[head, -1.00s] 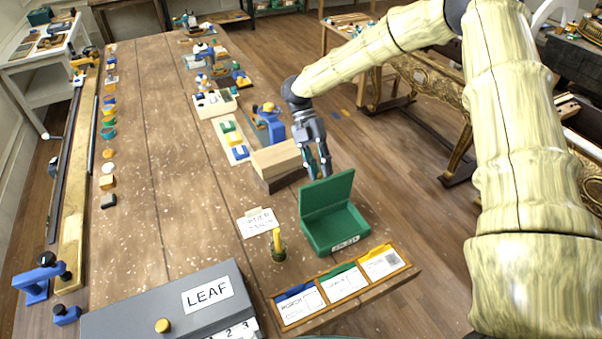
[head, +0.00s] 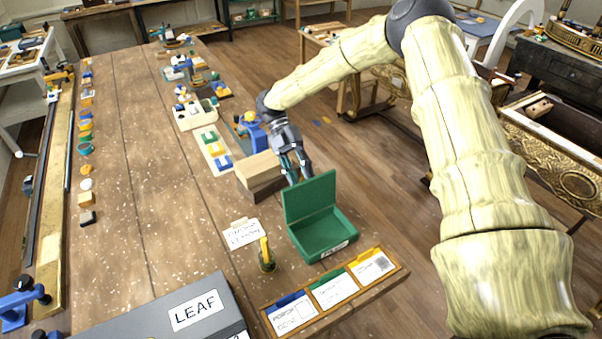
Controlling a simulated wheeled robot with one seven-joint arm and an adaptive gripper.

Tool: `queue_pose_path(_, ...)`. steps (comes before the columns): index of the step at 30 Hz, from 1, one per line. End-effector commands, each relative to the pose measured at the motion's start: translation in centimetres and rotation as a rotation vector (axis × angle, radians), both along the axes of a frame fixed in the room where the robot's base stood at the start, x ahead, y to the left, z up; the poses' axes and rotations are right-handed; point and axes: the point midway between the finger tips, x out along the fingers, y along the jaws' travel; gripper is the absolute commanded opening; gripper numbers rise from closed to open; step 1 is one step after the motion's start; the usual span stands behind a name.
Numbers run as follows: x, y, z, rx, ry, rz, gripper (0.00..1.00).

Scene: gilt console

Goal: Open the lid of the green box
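The green box (head: 325,238) stands near the front right edge of the workbench. Its lid (head: 310,198) is raised about upright at the back of the box, and the green inside shows empty. A white label is on its front. My gripper (head: 297,178) is just behind the lid's top edge, pointing down. Its two fingers look parted with nothing seen between them. The fingertips are close to the lid and partly hidden by it, so I cannot tell whether they touch it.
A wooden block (head: 258,170) lies just left of my gripper. A small pot with a yellow tool (head: 266,258) and a white card (head: 243,233) are left of the box. A card tray (head: 335,288) lies in front. A grey LEAF box (head: 170,315) stands front left.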

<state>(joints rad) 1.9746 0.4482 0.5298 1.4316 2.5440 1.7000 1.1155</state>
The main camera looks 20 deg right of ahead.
Motion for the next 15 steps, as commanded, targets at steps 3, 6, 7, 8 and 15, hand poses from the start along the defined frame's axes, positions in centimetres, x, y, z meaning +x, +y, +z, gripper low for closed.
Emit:
queue_pose_path(3,-0.86,-0.29,-1.80,-0.002,0.018,0.003,0.48)
queue_pose_path(6,-0.84,-0.47,-1.74,-0.002,0.017,0.002,0.48)
queue_pose_path(7,-0.82,-0.50,-1.71,-0.003,0.016,0.002,0.48)
queue_pose_path(8,-0.81,-0.53,-1.69,-0.002,0.015,0.001,0.48)
queue_pose_path(15,-0.57,-0.32,-1.42,-0.003,0.012,0.004,0.48)
